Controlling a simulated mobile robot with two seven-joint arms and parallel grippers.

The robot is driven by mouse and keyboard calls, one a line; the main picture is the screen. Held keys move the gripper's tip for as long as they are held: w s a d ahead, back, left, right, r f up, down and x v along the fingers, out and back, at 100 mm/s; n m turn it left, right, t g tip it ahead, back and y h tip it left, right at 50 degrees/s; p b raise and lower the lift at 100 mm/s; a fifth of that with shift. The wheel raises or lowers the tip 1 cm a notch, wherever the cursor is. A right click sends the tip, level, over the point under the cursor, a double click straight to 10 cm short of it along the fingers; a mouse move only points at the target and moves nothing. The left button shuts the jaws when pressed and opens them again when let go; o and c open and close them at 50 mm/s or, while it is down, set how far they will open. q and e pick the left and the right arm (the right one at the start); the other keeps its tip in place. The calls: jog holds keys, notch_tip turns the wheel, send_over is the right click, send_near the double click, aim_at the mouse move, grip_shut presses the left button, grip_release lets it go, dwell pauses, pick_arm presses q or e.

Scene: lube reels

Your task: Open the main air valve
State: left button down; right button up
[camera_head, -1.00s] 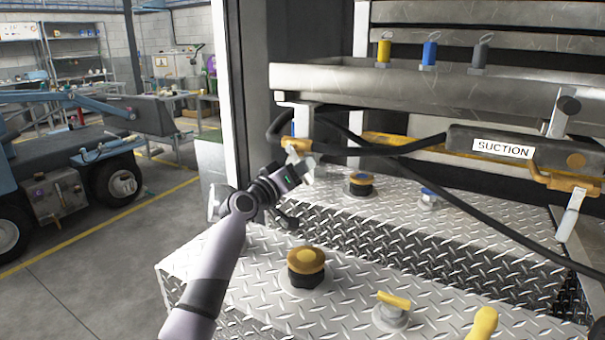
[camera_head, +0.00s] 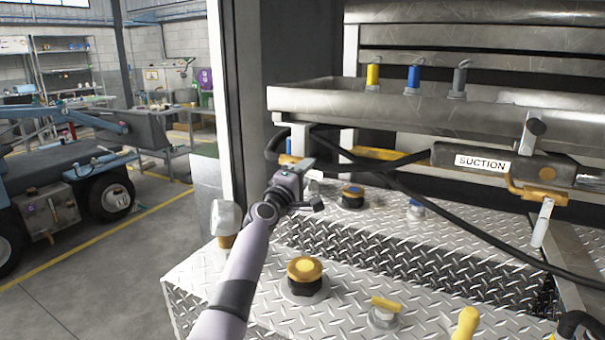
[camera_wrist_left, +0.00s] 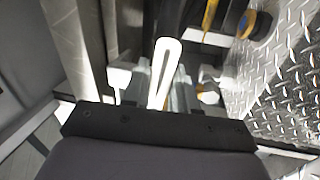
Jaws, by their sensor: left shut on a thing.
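My left gripper (camera_head: 303,178) is at the front left post under the metal tray, above the far part of the tread-plate deck. In the left wrist view the gripper (camera_wrist_left: 160,95) is shut on a pale, slotted lever (camera_wrist_left: 166,62), which stands between its grey fingers. I take this lever for the main air valve's handle, though no label shows. In the head view the gripper hides most of the valve. An orange-brown fitting (camera_head: 289,159) shows just above the gripper.
A yellow-capped knob (camera_head: 305,270) and a small yellow-handled valve (camera_head: 385,308) stand on the near deck. Black hoses (camera_head: 385,175) cross behind the gripper. A SUCTION-labelled bar (camera_head: 482,164) is at right. Open floor (camera_head: 90,285) lies to the left.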

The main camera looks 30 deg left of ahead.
pick_arm(q)
jog(key=shift+r+n+p, duration=0.2)
jog(key=shift+n+p, duration=0.1)
jog(key=shift+n, duration=0.3)
jog(key=shift+y, duration=0.3)
jog(key=c, duration=1.1)
grip_release()
jog(key=shift+o, duration=0.2)
jog(key=shift+s, duration=0.45)
jog(key=p+v, duration=0.1)
jog(key=v, duration=0.5)
jog(key=shift+s+f, duration=0.1)
jog(key=shift+s, duration=0.05)
